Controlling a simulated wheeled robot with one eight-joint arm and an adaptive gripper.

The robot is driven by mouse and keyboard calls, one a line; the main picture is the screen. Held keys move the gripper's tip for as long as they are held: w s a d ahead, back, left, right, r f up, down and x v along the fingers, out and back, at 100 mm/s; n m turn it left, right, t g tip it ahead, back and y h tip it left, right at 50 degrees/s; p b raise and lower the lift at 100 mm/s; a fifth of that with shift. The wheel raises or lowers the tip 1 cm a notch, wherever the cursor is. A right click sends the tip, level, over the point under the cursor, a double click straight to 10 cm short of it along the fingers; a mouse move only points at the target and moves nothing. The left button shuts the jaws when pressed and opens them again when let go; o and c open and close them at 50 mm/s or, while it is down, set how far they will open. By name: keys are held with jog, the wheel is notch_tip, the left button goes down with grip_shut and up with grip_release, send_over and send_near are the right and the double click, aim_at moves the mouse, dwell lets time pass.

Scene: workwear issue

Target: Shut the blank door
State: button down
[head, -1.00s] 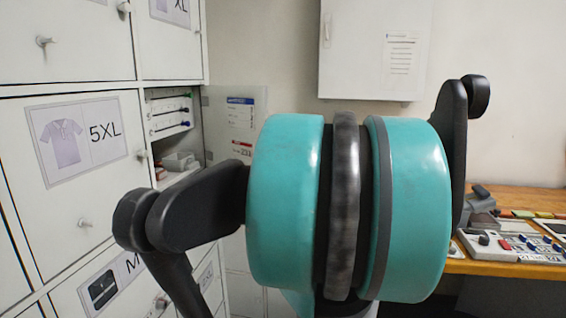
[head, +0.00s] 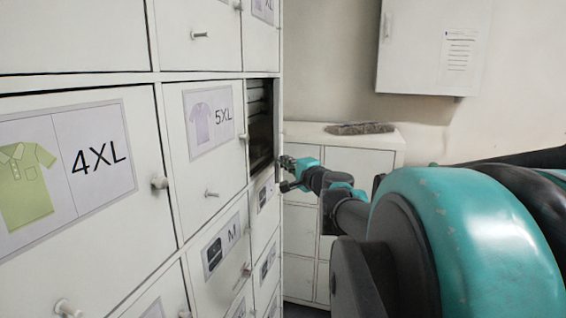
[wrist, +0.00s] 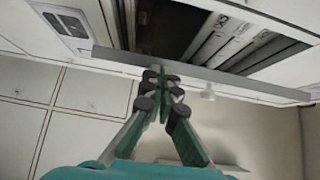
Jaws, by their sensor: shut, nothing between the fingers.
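The locker compartment (head: 261,125) at the right end of the white locker bank stands open, dark inside. A narrow pale strip at its right edge, with a small knob (head: 282,136), appears to be the blank door seen nearly edge-on; its face is hidden. In the wrist view, a grey edge, apparently the door's (wrist: 240,84), crosses below the dark opening, with a white knob (wrist: 208,91) under it. My gripper (head: 290,172) is shut and empty by the compartment's lower right corner. In the wrist view its fingertips (wrist: 158,75) meet close to the grey edge; contact is unclear.
Shut locker doors marked 4XL (head: 75,165), 5XL (head: 207,118) and M (head: 222,247) have protruding knobs. A low white cabinet (head: 335,160) with a dark item on top stands behind my gripper. A wall cabinet (head: 425,45) hangs at upper right.

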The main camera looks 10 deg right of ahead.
jog(key=w+a, duration=0.2)
jog(key=a, duration=0.5)
jog(key=shift+w+a, duration=0.2)
jog(key=shift+a, duration=0.2)
